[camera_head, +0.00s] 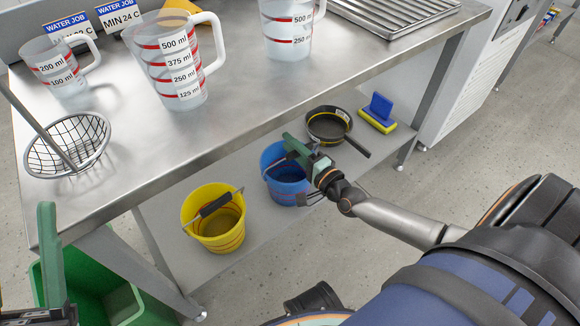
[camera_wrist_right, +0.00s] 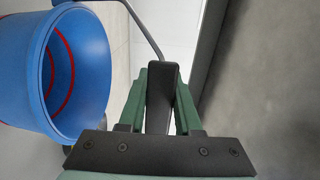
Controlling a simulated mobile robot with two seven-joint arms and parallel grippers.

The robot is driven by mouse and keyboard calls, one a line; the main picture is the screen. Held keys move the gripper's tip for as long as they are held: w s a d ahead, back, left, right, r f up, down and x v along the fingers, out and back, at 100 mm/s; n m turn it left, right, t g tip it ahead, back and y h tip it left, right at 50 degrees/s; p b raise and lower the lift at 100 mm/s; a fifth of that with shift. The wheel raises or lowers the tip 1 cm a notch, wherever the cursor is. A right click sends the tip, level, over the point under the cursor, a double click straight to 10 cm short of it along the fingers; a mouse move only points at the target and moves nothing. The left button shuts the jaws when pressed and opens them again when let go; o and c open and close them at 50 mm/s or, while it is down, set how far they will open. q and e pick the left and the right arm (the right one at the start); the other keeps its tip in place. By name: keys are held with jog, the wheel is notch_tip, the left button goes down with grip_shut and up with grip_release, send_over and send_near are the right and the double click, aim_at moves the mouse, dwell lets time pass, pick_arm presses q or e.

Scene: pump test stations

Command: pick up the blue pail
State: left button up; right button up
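The blue pail (camera_head: 284,187) is at the lower shelf under the steel table, right of the yellow pail. In the right wrist view, its open mouth and red inner rings (camera_wrist_right: 85,70) show at left. My right gripper (camera_head: 298,150) is at the pail's raised handle. In the right wrist view, its green fingers (camera_wrist_right: 160,95) close on both sides of the handle's dark grip. I cannot tell whether the pail's base touches the shelf. My left gripper (camera_head: 48,255) shows only in part at the lower left, one green finger upright; its opening is hidden.
The yellow pail (camera_head: 216,238) stands left of the blue one. A dark pan (camera_head: 327,126) and a blue and yellow sponge (camera_head: 378,113) lie behind it on the shelf. The table edge (camera_head: 180,160) overhangs the shelf. A green bin (camera_head: 95,275) stands at lower left.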

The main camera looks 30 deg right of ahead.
grip_shut()
dwell(0.8)
